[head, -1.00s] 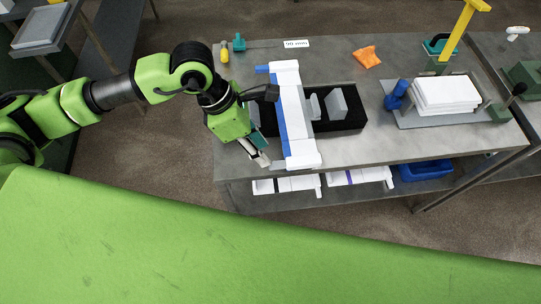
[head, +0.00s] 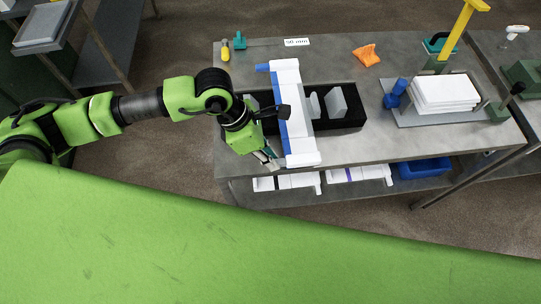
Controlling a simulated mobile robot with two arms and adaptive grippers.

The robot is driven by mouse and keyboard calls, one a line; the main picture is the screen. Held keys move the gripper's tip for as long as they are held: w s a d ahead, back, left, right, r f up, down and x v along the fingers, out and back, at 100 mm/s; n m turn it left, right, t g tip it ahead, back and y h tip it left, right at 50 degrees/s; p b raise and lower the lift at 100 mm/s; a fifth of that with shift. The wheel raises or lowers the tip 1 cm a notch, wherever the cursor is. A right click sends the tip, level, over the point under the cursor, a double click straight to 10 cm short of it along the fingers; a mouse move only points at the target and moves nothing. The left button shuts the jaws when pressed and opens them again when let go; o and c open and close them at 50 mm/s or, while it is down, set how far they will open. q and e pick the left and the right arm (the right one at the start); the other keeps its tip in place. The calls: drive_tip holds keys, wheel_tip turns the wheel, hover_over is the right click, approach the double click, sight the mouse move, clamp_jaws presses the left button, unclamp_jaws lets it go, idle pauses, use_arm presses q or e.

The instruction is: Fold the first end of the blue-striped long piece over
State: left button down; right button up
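The blue-striped long piece (head: 297,125) is white with a blue band along its left side. It lies lengthwise from back to front across the black tray on the metal table, with wider white ends at back and front. My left gripper (head: 271,161) points down just left of the piece's front end, close to the blue band. I cannot tell whether its fingers touch the piece or how far apart they are. A dark part of my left wrist covers a bit of the blue band. My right gripper is not in view.
The black tray (head: 352,116) holds upright grey blocks. A lower shelf holds more white pieces (head: 298,181) and a blue bin (head: 424,169).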

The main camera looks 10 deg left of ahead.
use_arm(q)
drive_tip(key=g+b, duration=0.1)
drive_tip(key=w+r+g+h+b, duration=0.1)
drive_tip(key=b, duration=0.1)
drive_tip(key=r+g+b, duration=0.1)
drive_tip(key=shift+w+a+n+g+h, duration=0.2)
drive_tip(key=shift+w+n+g+h, duration=0.1)
drive_tip(key=shift+n+g, duration=0.1)
drive_tip(key=shift+w+a+r+n+g+h+b, duration=0.15)
drive_tip(key=shift+w+r+g+h+b, duration=0.15)
drive_tip(key=shift+g+b, duration=0.4)
drive_tip(key=shift+w+a+r+n+g+h+b, duration=0.15)
drive_tip(key=shift+r+g+b, duration=0.3)
drive_tip(key=shift+b, duration=0.45)
